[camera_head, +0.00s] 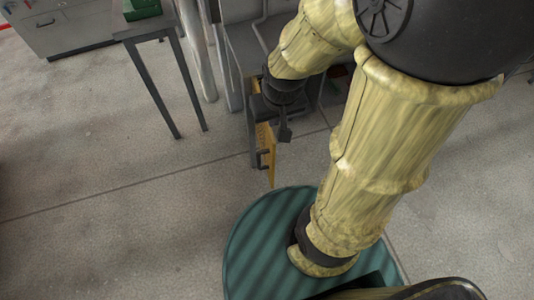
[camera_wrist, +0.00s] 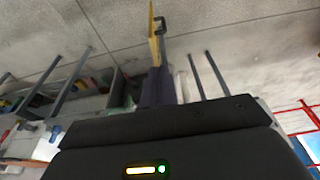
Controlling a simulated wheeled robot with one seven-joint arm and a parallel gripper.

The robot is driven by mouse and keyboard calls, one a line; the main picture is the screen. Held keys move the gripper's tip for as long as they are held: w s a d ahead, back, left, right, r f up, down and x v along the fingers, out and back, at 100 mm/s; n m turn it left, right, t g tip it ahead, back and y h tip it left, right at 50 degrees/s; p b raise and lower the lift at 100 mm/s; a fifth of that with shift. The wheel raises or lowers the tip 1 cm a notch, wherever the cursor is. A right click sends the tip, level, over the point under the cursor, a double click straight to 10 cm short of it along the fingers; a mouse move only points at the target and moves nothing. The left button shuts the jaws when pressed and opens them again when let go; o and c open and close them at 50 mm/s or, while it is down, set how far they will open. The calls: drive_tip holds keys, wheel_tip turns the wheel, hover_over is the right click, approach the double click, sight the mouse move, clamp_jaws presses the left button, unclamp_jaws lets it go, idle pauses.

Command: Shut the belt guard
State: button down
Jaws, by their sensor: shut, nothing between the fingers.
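The belt guard is a yellow panel (camera_head: 266,140) with a dark bar handle (camera_head: 262,160), standing out from a dark grey frame near the picture's middle. In the wrist view the guard (camera_wrist: 153,40) shows nearly edge-on at the top, with its handle (camera_wrist: 161,24) on the right side. It stands open, swung out from the frame. My gripper (camera_head: 284,135) is shut and empty, beside the guard's upper part in the head view. Its dark fingers (camera_wrist: 158,88) point towards the guard in the wrist view. My arm hides part of the frame; whether the fingers touch the panel is unclear.
A dark-legged table (camera_head: 150,32) with a green box (camera_head: 141,8) stands left of the frame. A grey cabinet (camera_head: 65,30) is at the far upper left. The concrete floor (camera_head: 110,200) at left is clear.

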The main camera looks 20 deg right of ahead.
drive_tip(key=w+a+f+n+g+h, duration=0.1)
drive_tip(key=w+a+f+n+h, duration=0.2)
drive_tip(key=f+n, duration=0.2)
drive_tip(key=w+a+f+n+g+h+b, duration=0.1)
drive_tip(key=w+a+f+n+h, duration=0.2)
drive_tip(key=f+n, duration=0.3)
drive_tip(key=w+a+f+n+g+h+b, duration=0.1)
drive_tip(key=w+a+f+n+h, duration=0.2)
drive_tip(key=f, duration=1.1)
drive_tip(key=a+n, duration=0.2)
drive_tip(key=n, duration=0.1)
drive_tip(key=shift+a, duration=0.25)
drive_tip(key=p, duration=0.3)
approach(272, 157)
drive_tip(key=x, duration=0.6)
drive_tip(key=shift+w+a+f, duration=0.2)
drive_tip(key=shift+a+f, duration=0.1)
drive_tip(key=shift+a, duration=0.1)
drive_tip(key=shift+d+f, duration=0.1)
drive_tip(key=shift+d, duration=0.2)
